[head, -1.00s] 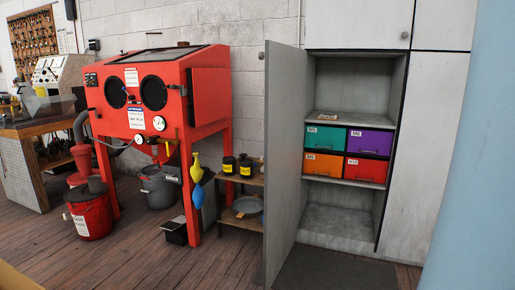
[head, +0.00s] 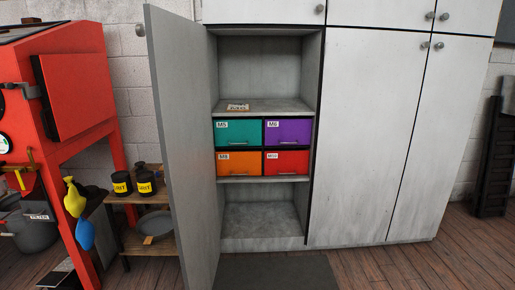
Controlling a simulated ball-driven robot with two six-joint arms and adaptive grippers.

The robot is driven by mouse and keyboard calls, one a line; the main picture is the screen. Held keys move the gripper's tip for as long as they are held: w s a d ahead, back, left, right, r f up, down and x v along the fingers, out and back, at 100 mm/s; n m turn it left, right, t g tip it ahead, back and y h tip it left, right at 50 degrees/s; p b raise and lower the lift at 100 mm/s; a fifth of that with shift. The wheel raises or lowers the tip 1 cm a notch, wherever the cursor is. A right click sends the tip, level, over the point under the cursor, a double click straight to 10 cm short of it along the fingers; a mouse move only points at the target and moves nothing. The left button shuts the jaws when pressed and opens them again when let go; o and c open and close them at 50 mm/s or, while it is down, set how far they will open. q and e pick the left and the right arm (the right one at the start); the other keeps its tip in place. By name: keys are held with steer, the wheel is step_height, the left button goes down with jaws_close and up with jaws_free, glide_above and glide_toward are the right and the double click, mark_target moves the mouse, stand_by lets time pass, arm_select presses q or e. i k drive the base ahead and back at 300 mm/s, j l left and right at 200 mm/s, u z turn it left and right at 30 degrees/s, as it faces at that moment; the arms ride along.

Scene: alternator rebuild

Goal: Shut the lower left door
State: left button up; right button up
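The lower left door (head: 185,140) of the white cabinet stands wide open, swung out to the left and toward me. A round knob (head: 140,30) shows at its free edge, near the top. Behind it the open compartment (head: 262,217) shows grey shelves. Teal (head: 238,126), purple (head: 287,126), orange (head: 239,157) and red (head: 287,156) drawers sit on the middle shelf, all shut. A small sign or card (head: 238,107) lies on the shelf above them. Neither of my grippers is in view.
Closed cabinet doors (head: 372,140) stand to the right. A low wooden shelf (head: 150,242) with black jars and a grey pan is close to the left of the open door. A red blasting cabinet (head: 75,80) is further left. A dark mat (head: 275,272) lies on the floor in front.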

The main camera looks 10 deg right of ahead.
mark_target(177, 48)
steer(key=i+j+z, duration=0.5)
steer(key=i+j, duration=0.15)
steer(key=j, duration=0.15)
steer(key=i+j+z, duration=0.3)
steer(key=j, duration=0.2)
